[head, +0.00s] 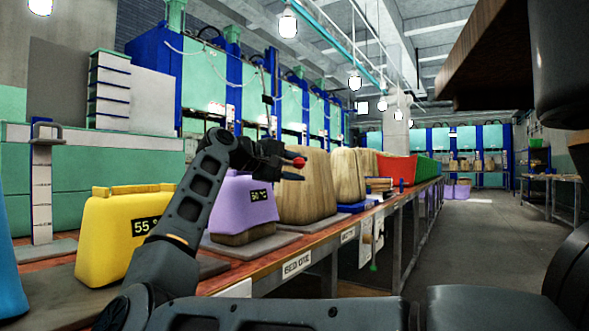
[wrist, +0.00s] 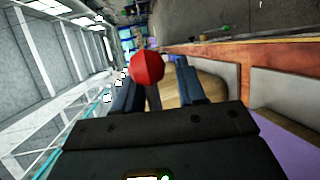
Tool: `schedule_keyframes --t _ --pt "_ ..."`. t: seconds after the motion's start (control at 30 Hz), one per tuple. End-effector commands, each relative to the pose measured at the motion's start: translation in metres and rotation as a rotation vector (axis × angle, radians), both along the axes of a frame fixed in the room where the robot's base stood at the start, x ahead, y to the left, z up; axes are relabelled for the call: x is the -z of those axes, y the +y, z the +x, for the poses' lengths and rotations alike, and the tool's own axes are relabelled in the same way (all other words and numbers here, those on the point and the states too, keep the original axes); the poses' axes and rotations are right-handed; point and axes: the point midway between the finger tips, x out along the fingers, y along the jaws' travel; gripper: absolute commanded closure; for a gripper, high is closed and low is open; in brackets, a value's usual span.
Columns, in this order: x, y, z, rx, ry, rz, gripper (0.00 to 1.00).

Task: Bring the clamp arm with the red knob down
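In the wrist view the red knob (wrist: 147,67) is large and sits between the two dark fingers of my gripper (wrist: 156,82). The fingers are spread apart, one on each side of the knob. I cannot tell whether either finger touches it. A dark strip shows just below the knob between the fingers; I cannot tell if it is the clamp arm. The rest of the clamp arm is hidden or cannot be made out.
A yellow case (head: 103,240) marked 55, a purple case (head: 243,205) marked 50 and wood-coloured cases (head: 305,190) stand on the long bench (head: 262,268). The aisle (head: 470,245) on the right is clear.

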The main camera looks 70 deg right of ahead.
Motion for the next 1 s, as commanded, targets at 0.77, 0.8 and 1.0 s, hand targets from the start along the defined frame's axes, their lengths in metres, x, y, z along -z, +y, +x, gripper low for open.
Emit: schedule_keyframes --t 0.77,0.8,1.0 --pt "-0.015 0.061 0.041 0.0 0.001 0.001 0.62" --pt "-0.015 0.063 0.042 0.0 0.0 0.0 0.62" --pt "-0.015 0.064 0.043 0.001 0.0 0.0 0.62"
